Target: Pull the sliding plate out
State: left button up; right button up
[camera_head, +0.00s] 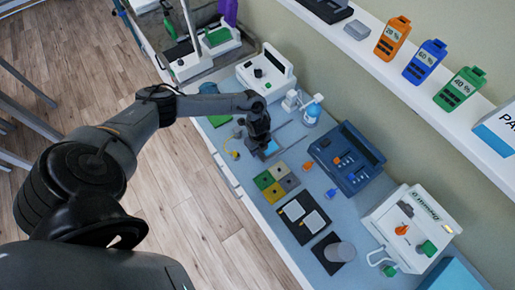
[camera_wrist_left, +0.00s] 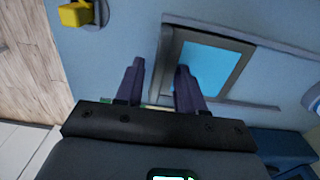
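A bright blue plate (camera_wrist_left: 208,68) sits in a dark grey frame (camera_wrist_left: 172,42) in the left wrist view. In the head view, a small blue patch of it (camera_head: 271,148) shows beside my left gripper (camera_head: 262,146), which partly hides it. In the wrist view, my left gripper (camera_wrist_left: 160,68) has its two fingers apart with nothing clearly held between them. The right finger overlaps the plate's lower left corner, and the left finger is outside the frame over the bench. I cannot tell whether the fingers touch the frame. My right gripper is not in view.
A yellow knob (camera_wrist_left: 75,14) is close by at upper left in the wrist view. A shelf with coloured bottles (camera_head: 425,62) runs along the wall.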

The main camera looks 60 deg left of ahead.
pick_arm(q)
notch_tip(320, 180, up, 11)
jog(key=shift+p, duration=0.3)
dwell(0.5)
jog(key=shift+f, duration=0.1)
